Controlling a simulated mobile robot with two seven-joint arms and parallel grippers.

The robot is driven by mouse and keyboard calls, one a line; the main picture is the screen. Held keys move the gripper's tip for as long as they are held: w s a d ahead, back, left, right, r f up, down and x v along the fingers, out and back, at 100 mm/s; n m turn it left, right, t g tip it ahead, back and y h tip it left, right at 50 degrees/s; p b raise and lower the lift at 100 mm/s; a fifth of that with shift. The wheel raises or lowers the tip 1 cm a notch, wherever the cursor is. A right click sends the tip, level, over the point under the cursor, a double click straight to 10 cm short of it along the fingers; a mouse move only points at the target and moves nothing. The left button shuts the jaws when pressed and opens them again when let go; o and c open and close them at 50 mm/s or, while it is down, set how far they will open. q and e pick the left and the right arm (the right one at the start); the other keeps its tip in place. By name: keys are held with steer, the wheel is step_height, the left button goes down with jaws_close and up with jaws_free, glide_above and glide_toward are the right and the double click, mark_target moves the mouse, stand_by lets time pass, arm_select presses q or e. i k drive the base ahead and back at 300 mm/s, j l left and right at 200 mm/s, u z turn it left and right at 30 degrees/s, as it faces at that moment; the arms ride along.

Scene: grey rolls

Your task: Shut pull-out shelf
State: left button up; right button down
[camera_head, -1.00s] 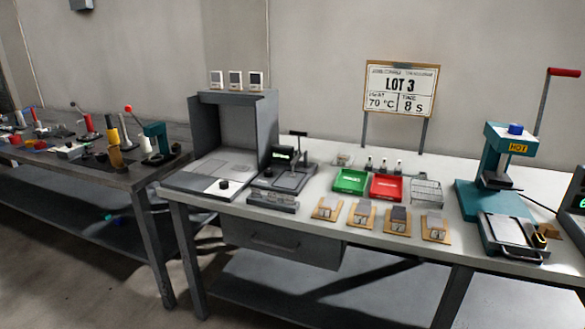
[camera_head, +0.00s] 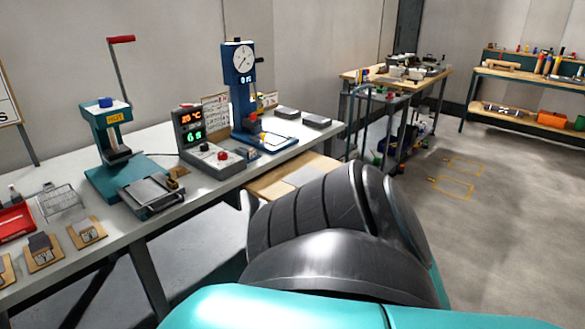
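A light wooden pull-out shelf (camera_head: 262,186) juts out from under the front edge of the white bench, below the blue dial press. A flat grey patch or sheet (camera_head: 303,175) lies on it. My own black and teal arm rises from the bottom of the picture and hides the shelf's front part and right side. I cannot tell whether the arm touches the shelf. Neither gripper shows in this view.
On the white bench (camera_head: 225,187) stand a blue dial press (camera_head: 241,95), a temperature controller (camera_head: 190,130) and a teal hot press (camera_head: 107,140). A wheeled cart (camera_head: 372,112) stands beyond the bench's right end. The floor at right is clear.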

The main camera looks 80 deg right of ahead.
mark_target(302, 168)
steer(key=z, duration=2.85)
steer(key=i+l+u, duration=0.2)
steer(key=u, duration=0.15)
steer(key=i+l+u, duration=0.2)
steer(key=u, duration=0.15)
steer(key=i+l+u, duration=0.15)
steer(key=l+u, duration=0.2)
